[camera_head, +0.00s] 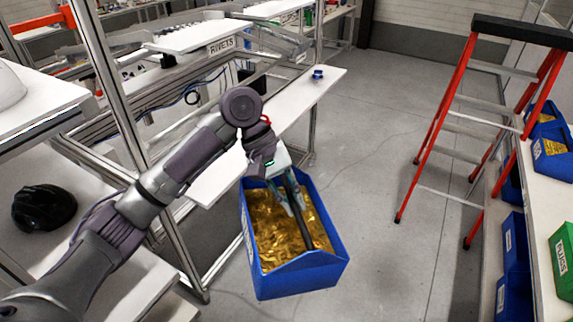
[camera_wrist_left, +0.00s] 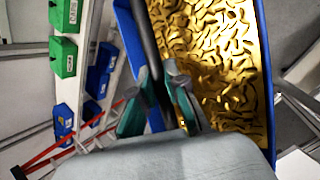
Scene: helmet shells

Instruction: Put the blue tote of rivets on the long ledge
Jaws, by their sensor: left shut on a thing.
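The blue tote (camera_head: 300,277), filled with gold-coloured rivets (camera_head: 268,228), hangs in the air in front of the long ledge. My left gripper (camera_head: 290,203) is over the tote and shut on it, at a dark bar (camera_head: 312,228) that runs across its top. The left wrist view shows the fingers (camera_wrist_left: 160,85) at that bar, beside the rivets (camera_wrist_left: 212,60). The long white ledge (camera_head: 290,105) runs behind the tote, its near part partly hidden by my arm. My right gripper is not in view.
A small blue object (camera_head: 318,74) sits near the ledge's far end. A red stepladder (camera_head: 440,120) and a bench with blue bins (camera_head: 515,255) and a green bin (camera_head: 563,262) stand right. A black helmet shell (camera_head: 44,208) lies left. Floor between is clear.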

